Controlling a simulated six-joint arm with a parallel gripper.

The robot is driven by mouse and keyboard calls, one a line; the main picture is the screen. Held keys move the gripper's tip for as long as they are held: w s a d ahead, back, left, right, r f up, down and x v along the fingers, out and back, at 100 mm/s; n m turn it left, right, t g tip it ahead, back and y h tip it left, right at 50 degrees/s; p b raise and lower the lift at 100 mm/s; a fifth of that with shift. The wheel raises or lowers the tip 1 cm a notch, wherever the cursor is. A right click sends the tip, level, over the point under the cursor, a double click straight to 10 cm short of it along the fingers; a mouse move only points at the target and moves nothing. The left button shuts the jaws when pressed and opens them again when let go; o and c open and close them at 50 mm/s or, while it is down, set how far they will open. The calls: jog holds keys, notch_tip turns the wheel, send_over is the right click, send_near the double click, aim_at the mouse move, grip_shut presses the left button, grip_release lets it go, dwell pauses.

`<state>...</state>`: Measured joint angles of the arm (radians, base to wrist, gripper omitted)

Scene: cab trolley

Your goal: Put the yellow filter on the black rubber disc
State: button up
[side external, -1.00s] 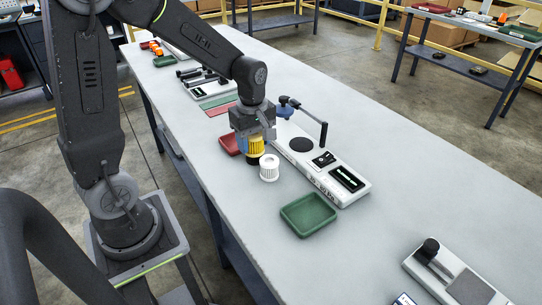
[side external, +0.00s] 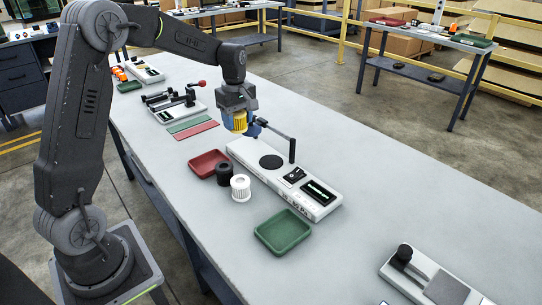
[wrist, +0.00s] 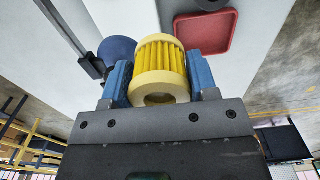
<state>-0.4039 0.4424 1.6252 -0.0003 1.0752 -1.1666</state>
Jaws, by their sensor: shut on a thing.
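My gripper (side external: 236,120) is shut on the yellow filter (side external: 240,122), a ribbed cylinder, and holds it in the air above the table. In the wrist view the yellow filter (wrist: 160,60) sits between my two blue fingers, with a round hole in its near end. The black rubber disc (side external: 271,162) lies flat and bare on the white instrument (side external: 262,176). In the side view the filter is up and to the left of the disc, apart from it. The disc cannot be made out in the wrist view.
A blue-ended swing arm (side external: 275,133) stands over the instrument close to my gripper. A black filter (side external: 224,173) and a white filter (side external: 240,188) stand in front of it. A red tray (side external: 204,163) and a green tray (side external: 284,232) are nearby.

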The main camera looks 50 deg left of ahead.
send_over(271, 161)
notch_tip(271, 161, down, 6)
jog(key=shift+d+r, duration=0.1)
jog(key=shift+d, duration=0.05)
jog(key=shift+f, duration=1.9)
jog(key=shift+f, duration=0.15)
jog(key=o, duration=0.9)
